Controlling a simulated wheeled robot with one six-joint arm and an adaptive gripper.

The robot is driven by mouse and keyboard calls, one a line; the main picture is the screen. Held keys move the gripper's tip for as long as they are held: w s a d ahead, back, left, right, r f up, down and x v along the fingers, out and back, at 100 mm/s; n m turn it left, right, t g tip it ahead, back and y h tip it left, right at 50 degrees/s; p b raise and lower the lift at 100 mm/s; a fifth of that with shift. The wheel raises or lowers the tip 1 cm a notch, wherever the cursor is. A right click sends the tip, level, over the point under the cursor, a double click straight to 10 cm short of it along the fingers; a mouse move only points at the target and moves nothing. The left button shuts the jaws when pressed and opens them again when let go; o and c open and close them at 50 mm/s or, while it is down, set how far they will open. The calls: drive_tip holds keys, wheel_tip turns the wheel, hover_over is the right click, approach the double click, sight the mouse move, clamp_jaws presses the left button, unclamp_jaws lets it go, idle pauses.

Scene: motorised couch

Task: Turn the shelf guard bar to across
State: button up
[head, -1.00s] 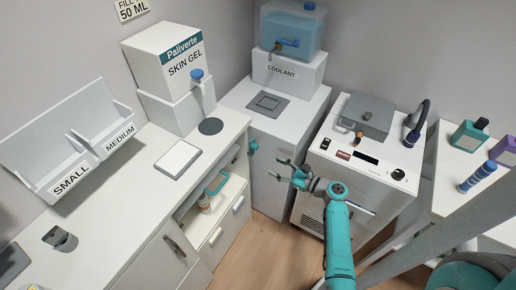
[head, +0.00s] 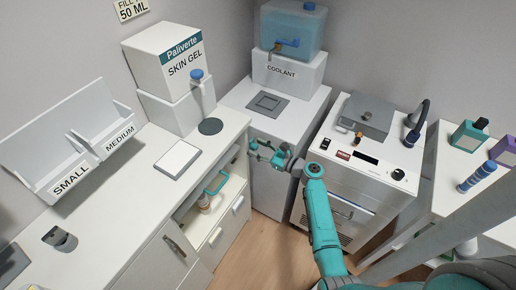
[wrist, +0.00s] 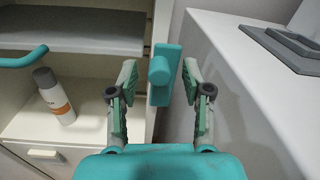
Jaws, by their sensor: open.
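A short teal bar (wrist: 160,92) with a round knob stands upright on the cabinet's front edge, beside the shelf opening; I take it to be the guard bar. In the head view it is small and partly behind my gripper (head: 264,152). In the wrist view my gripper (wrist: 160,74) is open, with one fingertip on each side of the knob. I see a gap on both sides, wider on the left. The shelf (wrist: 85,38) lies to the left, with its opening uncovered by the upright bar.
A teal loop handle (wrist: 22,60) projects at the left, near a white bottle with a dark cap (wrist: 54,98). A white cabinet (wrist: 245,85) stands close on the right. The machine (head: 365,160) stands right of my arm.

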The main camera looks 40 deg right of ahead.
drive_tip(key=shift+w, duration=0.2)
clamp_jaws()
drive_tip(key=shift+a, duration=0.1)
drive_tip(key=shift+s+a+f+n, duration=0.25)
drive_tip(key=shift+a+n, duration=0.35)
drive_tip(key=shift+n, duration=0.75)
drive_tip(key=shift+s+a+f+n, duration=0.25)
drive_tip(key=shift+a+n, duration=0.4)
drive_tip(key=shift+n, duration=0.75)
drive_tip(key=shift+s+a+f+n, duration=0.2)
drive_tip(key=shift+a+n, duration=0.4)
drive_tip(key=shift+n, duration=0.75)
drive_tip(key=shift+f, duration=0.1)
unclamp_jaws()
